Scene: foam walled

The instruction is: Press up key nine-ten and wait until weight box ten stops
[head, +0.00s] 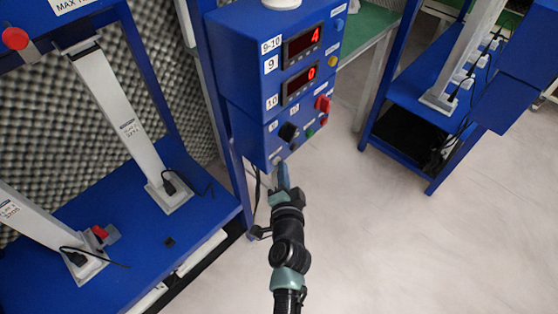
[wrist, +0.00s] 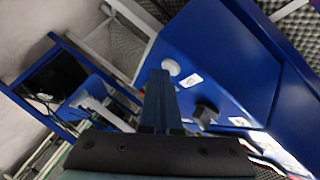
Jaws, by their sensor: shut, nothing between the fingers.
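The blue control box (head: 240,75) labelled 9-10 carries two red displays. The upper display (head: 303,43), by label 9, reads 4; the lower display (head: 299,86), by label 10, reads 0. My gripper (head: 283,168) is shut and empty at the lower front edge of the box. In the wrist view my shut fingers (wrist: 160,80) point at the blue panel, close to a pale round key (wrist: 171,67); I cannot tell whether they touch it. A black knob (wrist: 205,113) is right of the fingers. Which key is the up key is not readable. Weight box ten cannot be identified.
A blue rack with white actuator columns (head: 128,125) stands at left against grey foam (head: 195,125). Another blue rack (head: 405,90) with cables is at right. The pale floor (head: 430,250) at lower right is clear.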

